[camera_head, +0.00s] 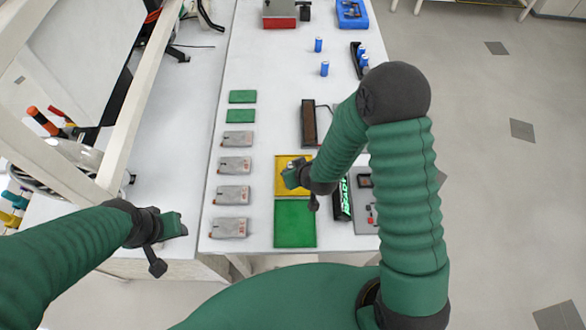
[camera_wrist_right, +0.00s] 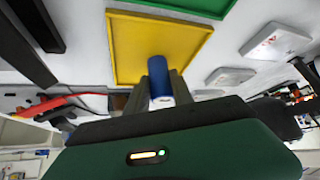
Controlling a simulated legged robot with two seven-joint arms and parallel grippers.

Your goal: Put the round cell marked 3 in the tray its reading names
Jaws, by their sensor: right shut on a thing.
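My right gripper (camera_head: 296,174) is over the yellow tray (camera_head: 281,187). In the right wrist view its fingers are shut on a blue round cell (camera_wrist_right: 158,66) with a pale end. Behind the cell lies the yellow tray (camera_wrist_right: 125,45); I cannot tell whether they touch. No number is legible on it. The green tray (camera_head: 295,224) lies just nearer, empty. My left gripper (camera_head: 174,226) hangs left of the table's near edge; its jaws are too small to judge. A meter-like grey box (camera_head: 365,215) is partly hidden by my right arm; its reading is unreadable.
Two blue cells stand upright, one farther (camera_head: 318,44), one nearer (camera_head: 324,69). More sit in a dark holder (camera_head: 354,52). A dark brown-lined tray (camera_head: 308,122) lies beyond the yellow one. Several grey boxes (camera_head: 231,227) and two green plates (camera_head: 242,97) line the left.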

